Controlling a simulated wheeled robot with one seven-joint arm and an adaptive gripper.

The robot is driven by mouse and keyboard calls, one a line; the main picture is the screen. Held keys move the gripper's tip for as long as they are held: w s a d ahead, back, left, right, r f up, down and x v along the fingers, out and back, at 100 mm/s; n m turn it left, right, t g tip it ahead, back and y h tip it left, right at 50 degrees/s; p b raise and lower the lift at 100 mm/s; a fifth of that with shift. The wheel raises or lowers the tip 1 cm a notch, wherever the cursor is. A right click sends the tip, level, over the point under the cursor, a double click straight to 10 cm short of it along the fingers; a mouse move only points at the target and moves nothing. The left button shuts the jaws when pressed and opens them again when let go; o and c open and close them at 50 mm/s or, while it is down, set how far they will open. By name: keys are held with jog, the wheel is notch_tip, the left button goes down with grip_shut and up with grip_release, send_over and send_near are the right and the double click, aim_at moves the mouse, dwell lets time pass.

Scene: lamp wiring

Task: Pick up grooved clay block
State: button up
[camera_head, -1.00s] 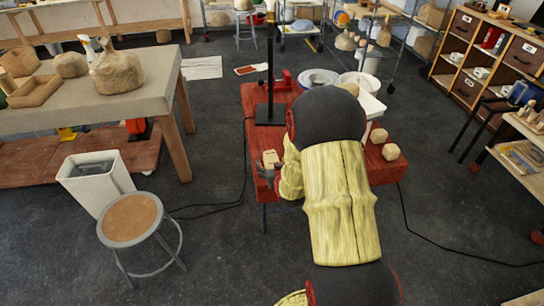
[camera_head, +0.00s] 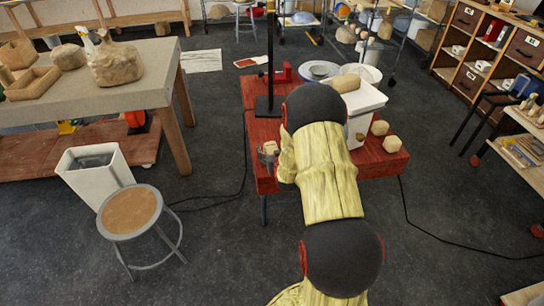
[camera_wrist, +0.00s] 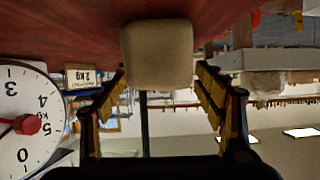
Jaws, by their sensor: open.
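A pale tan clay block (camera_head: 270,147) sits near the left front edge of the red table (camera_head: 390,164). In the wrist view the block (camera_wrist: 157,52) shows large, at the upper middle, with a smooth face toward me; I cannot make out a groove on it. My gripper (camera_wrist: 161,76) is open, with one finger to each side of the block's near end, and daylight shows between fingers and block. In the head view my gripper (camera_head: 267,158) is small and partly hidden by my arm, right at the block.
Two similar blocks (camera_head: 380,128) (camera_head: 392,144) lie on the table's right side. A white scale (camera_head: 368,101) carries a tan clay lump (camera_head: 345,82); its dial (camera_wrist: 25,120) shows in the wrist view. A black post (camera_head: 270,60) stands behind the block.

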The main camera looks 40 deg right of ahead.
jog(key=shift+c, duration=0.2)
grip_shut()
dwell(0.8)
jog(key=shift+w+d+r, duration=0.1)
jog(key=shift+r, duration=0.15)
